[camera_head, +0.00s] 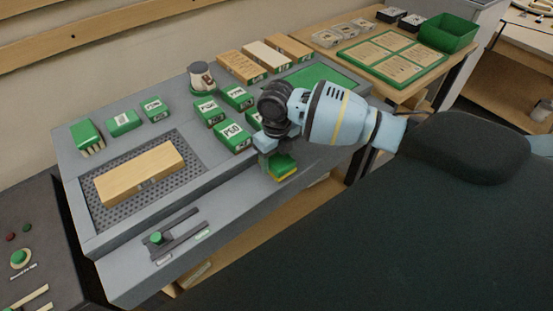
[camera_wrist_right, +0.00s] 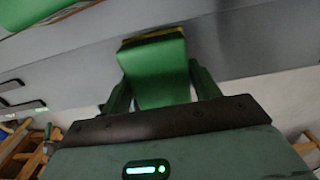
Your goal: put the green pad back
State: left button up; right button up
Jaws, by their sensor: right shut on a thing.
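The green pad (camera_head: 281,162) is a small green block with a yellow layer along one face. My right gripper (camera_head: 268,158) is shut on it, near the front edge of the grey bench. In the right wrist view the green pad (camera_wrist_right: 158,75) sits between the two fingers of my right gripper (camera_wrist_right: 160,88), its yellow edge facing away. Whether the pad touches the bench is hard to tell. My left gripper is not in view.
A wooden board (camera_head: 140,174) lies on a perforated panel in the grey bench (camera_head: 185,150). Several labelled green boxes (camera_head: 234,138) stand behind the gripper. A green mat (camera_head: 320,76) lies at the back right. A black slotted fixture (camera_head: 178,236) is at the front left.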

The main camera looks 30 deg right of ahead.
aim_at(277, 156)
jog(key=shift+f, duration=0.45)
jog(key=shift+f, duration=0.1)
jog(key=shift+f, duration=0.15)
jog(key=o, duration=0.9)
jog(key=shift+o, duration=0.2)
jog(key=shift+r, duration=0.5)
notch_tip(277, 156, up, 12)
jog(key=shift+f+p, duration=0.25)
jog(key=shift+p, duration=0.05)
